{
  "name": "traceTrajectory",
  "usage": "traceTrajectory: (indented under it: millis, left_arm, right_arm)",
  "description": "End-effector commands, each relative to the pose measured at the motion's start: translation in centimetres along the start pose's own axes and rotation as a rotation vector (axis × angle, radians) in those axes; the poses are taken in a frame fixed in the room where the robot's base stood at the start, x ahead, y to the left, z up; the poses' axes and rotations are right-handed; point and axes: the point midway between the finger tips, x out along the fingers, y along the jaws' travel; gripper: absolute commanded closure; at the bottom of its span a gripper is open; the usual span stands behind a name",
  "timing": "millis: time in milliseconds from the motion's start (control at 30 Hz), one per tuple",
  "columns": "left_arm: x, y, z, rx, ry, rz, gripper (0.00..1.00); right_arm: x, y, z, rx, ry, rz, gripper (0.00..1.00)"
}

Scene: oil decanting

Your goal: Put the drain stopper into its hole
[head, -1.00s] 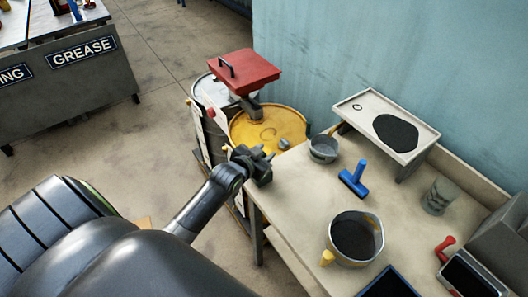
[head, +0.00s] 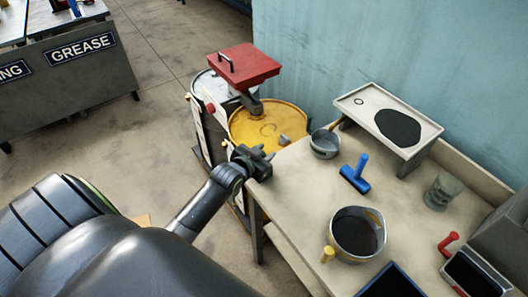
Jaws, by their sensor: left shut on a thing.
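My left gripper (head: 270,157) is beside the near left corner of the workbench, in front of the yellow-topped drum (head: 264,126). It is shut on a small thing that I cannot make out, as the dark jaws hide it. I cannot pick out the drain stopper for certain. A small grey piece (head: 285,140) shows on the drum's near right edge, beyond the jaws and apart from them in the picture. A raised pale tray (head: 408,149) at the back of the bench has a small dark ring (head: 359,101) and a large black patch. My right gripper is not in view.
The bench (head: 290,190) carries a grey pot (head: 324,145), a blue T-shaped tool (head: 356,175), a dark-filled pan (head: 357,234) and a greyish cup (head: 440,192). A red box-like lid (head: 243,66) stands over the drums. The bench's near left corner is bare.

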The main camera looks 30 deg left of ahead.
Motion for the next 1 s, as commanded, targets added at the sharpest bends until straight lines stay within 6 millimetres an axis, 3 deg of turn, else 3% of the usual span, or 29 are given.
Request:
traceTrajectory:
  millis: [33,67,267,667,1000]
  left_arm:
    - [0.1,0.1,0.2,0.000,0.001,0.000,0.94]
    - [0.1,0.0,0.1,0.000,0.001,0.000,0.67]
    - [0.1,0.0,0.1,0.000,0.001,0.000,0.43]
    - [-0.6,0.0,0.3,0.000,-0.001,0.000,0.43]
    - [-5.6,0.0,0.3,0.002,0.000,0.000,0.43]
  right_arm:
    - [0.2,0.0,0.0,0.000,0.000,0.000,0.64]
    - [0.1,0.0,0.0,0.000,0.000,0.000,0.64]
    - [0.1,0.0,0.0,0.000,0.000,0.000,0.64]
    - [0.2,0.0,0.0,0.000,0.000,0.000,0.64]
    - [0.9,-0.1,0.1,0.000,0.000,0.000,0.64]
